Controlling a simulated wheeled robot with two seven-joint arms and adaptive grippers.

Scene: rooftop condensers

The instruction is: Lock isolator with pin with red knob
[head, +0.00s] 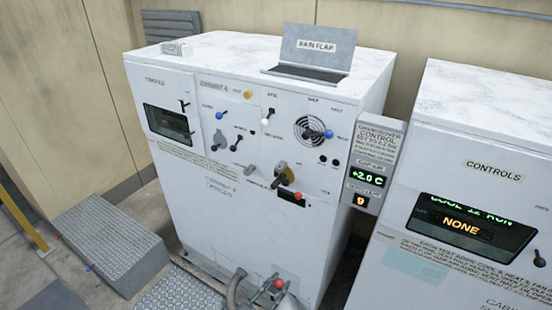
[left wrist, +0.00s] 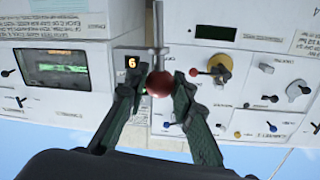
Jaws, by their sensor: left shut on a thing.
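The pin with a red knob shows in the left wrist view, its red ball knob (left wrist: 159,84) between my left fingertips (left wrist: 160,80) and its grey metal shaft (left wrist: 157,35) running up the picture. In the head view my left gripper (head: 272,288) is low in front of the middle cabinet, shut on this red knob (head: 279,283). What looks like the isolator, a yellow round plate with a grey handle (head: 284,174), is on the cabinet front above the gripper. It also shows in the left wrist view (left wrist: 219,68). Another red knob (head: 299,196) sits beside it. My right gripper is not in view.
The white middle cabinet (head: 240,245) carries several knobs and switches, and a rain flap (head: 308,52) on top. A second cabinet (head: 480,200) stands at the right with a narrow control box (head: 378,145) between. A grey step (head: 112,248) is on the floor at left.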

